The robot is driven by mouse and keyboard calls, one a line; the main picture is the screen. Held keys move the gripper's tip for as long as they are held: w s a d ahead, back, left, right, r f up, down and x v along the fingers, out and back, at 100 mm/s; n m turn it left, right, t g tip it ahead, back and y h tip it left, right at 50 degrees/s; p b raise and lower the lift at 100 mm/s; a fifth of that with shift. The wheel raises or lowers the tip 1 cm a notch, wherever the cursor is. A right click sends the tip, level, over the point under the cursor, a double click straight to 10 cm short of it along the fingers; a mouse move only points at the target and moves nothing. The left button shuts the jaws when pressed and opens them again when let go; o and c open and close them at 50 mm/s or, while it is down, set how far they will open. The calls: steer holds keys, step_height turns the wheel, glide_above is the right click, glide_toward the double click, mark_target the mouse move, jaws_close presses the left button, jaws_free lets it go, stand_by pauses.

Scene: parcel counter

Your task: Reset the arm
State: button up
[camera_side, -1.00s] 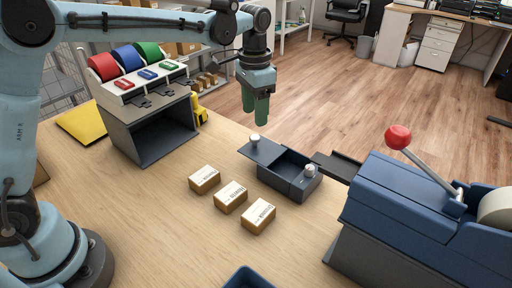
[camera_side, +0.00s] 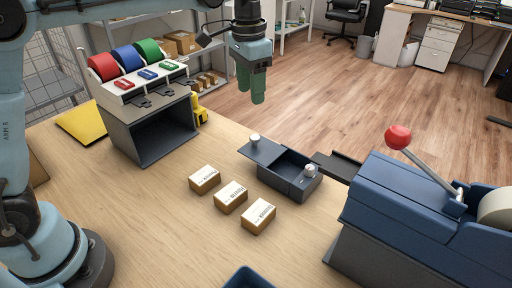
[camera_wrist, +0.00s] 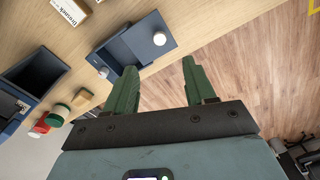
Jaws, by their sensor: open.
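My gripper (camera_side: 251,95) hangs in the air above the far edge of the counter, its green fingers pointing down. In the wrist view the two green fingers (camera_wrist: 157,90) stand apart with nothing between them. A dark box with a sliding lid (camera_side: 290,178) sits on the counter below and to the right of my gripper. Its lid, with a white knob (camera_side: 255,138), is slid partly to the left. Three small parcels (camera_side: 231,196) with white labels lie in a row in front of the box.
A dispenser with red, blue and green rolls (camera_side: 125,60) stands at the back left, beside a yellow pad (camera_side: 82,124). A blue machine with a red-knobbed lever (camera_side: 398,138) stands at the right. The counter's front middle is mostly clear, except for a blue bin (camera_side: 247,278).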

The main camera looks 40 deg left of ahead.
steer(key=s+a+f+n+t, duration=0.2)
steer(key=s+a+t, duration=0.1)
steer(key=s, duration=0.5)
steer(key=s+a+f+n+t, duration=0.2)
steer(key=s+a+f+t, duration=0.1)
steer(key=s, duration=0.6)
steer(key=shift+f+n+t, duration=0.15)
steer(key=shift+n+t, duration=0.15)
steer(key=shift+t, duration=0.1)
